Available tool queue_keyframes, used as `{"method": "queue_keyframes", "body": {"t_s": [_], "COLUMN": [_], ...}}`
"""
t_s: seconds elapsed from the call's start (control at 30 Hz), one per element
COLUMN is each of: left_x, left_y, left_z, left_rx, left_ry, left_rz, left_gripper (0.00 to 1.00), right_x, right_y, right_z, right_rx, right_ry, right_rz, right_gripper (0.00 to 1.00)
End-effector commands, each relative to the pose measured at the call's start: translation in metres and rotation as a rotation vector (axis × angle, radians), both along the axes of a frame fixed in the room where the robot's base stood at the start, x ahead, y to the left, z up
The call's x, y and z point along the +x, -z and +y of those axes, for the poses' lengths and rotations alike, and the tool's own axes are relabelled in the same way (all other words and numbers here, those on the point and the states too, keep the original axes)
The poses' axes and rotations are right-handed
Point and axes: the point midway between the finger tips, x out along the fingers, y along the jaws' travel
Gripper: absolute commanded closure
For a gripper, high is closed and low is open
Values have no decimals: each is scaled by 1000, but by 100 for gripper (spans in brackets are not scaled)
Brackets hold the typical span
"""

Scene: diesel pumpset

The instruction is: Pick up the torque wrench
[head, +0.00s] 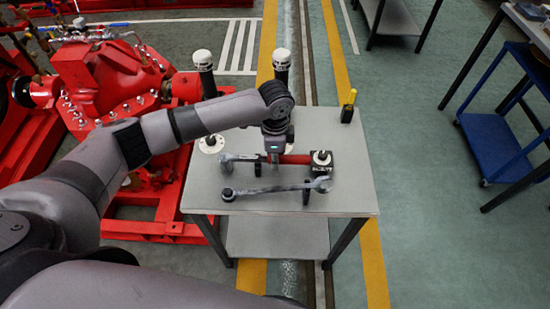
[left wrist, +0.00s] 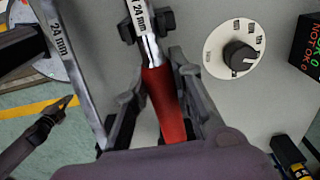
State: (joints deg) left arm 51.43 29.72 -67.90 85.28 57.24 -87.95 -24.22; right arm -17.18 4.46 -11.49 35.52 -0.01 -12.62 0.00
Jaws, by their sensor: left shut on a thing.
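The torque wrench lies on the grey table, its red handle (head: 296,159) pointing right and its metal head to the left. My left gripper (head: 274,158) comes down over it from above and is shut on the red handle. In the left wrist view the red handle (left wrist: 165,100) sits between the fingers of my left gripper (left wrist: 157,78), and the shaft, marked 24 mm, passes through a black rest. My right gripper (left wrist: 50,118) seems to show at the lower left of the left wrist view, away from the table; its jaws are unclear.
A spanner (head: 275,189) lies in front of the wrench, close to it. A white dial with a black knob (left wrist: 238,52) and a black box (left wrist: 306,52) reading NOT OK stand beside it. Behind are white-topped black cylinders. A red pumpset (head: 105,75) stands left.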

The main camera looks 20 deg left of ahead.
Motion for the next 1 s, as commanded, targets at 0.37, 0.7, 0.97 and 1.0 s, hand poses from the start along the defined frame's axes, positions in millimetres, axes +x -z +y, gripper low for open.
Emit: {"method": "queue_keyframes", "body": {"t_s": [0.37,0.7,0.97,1.0], "left_x": [3,2,1,1], "left_y": [-58,-149,-189,-192], "left_z": [-1,-1,-1,-1], "left_rx": [-4,-4,-4,-3], "left_ry": [1,0,1,0], "left_rz": [-11,-8,-5,-4], "left_gripper": [100,100,100,100], "right_x": [0,0,0,0], "right_y": [5,13,15,15], "right_z": [-1,-2,-3,-3], "right_rx": [-1,-2,-3,-3], "right_ry": [0,-1,0,0], "right_rz": [0,1,0,0], "right_gripper": [100,100,100,100]}}
